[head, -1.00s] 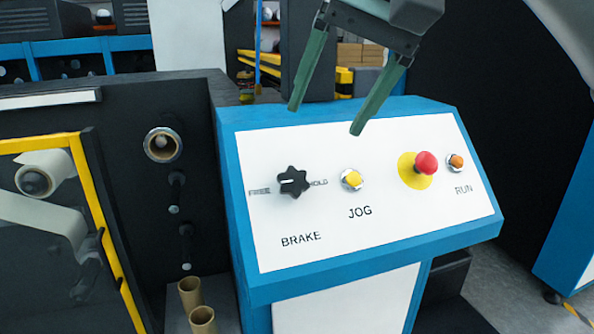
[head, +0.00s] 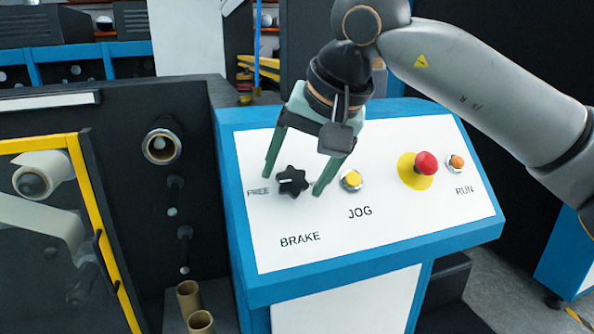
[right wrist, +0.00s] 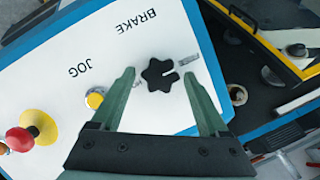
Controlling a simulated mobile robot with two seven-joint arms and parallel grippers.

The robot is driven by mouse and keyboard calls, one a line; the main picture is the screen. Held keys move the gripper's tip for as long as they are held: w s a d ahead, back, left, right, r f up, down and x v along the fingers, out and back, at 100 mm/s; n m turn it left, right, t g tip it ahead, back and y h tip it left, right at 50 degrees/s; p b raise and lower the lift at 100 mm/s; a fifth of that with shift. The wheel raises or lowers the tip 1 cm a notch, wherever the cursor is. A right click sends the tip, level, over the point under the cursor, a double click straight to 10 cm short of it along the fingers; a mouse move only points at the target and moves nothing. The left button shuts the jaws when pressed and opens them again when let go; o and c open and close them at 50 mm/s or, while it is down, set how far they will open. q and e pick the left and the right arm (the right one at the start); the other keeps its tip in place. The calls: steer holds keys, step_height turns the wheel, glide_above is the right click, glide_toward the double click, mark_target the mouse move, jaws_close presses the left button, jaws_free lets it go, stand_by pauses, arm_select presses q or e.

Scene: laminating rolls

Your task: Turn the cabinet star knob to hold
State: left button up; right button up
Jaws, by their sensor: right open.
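The black star knob (head: 292,181) sits on the white sloped panel (head: 375,225) above the word BRAKE. Its white mark points left, toward the FREE label. The HOLD label is hidden behind a finger of my right gripper (head: 293,183). That gripper is open, with one green finger on each side of the knob. In the right wrist view the knob (right wrist: 160,75) lies between the open fingers, with a gap on both sides. I cannot tell how far the fingertips are from the panel. My left gripper is not in view.
A yellow JOG button (head: 351,181) is close to the right-hand finger. A red button (head: 426,163) on a yellow disc and an orange RUN button (head: 455,163) are farther right. A yellow-framed guard (head: 104,240) and cardboard tubes (head: 188,295) stand left of the cabinet.

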steer(key=c, duration=0.8)
jaws_close()
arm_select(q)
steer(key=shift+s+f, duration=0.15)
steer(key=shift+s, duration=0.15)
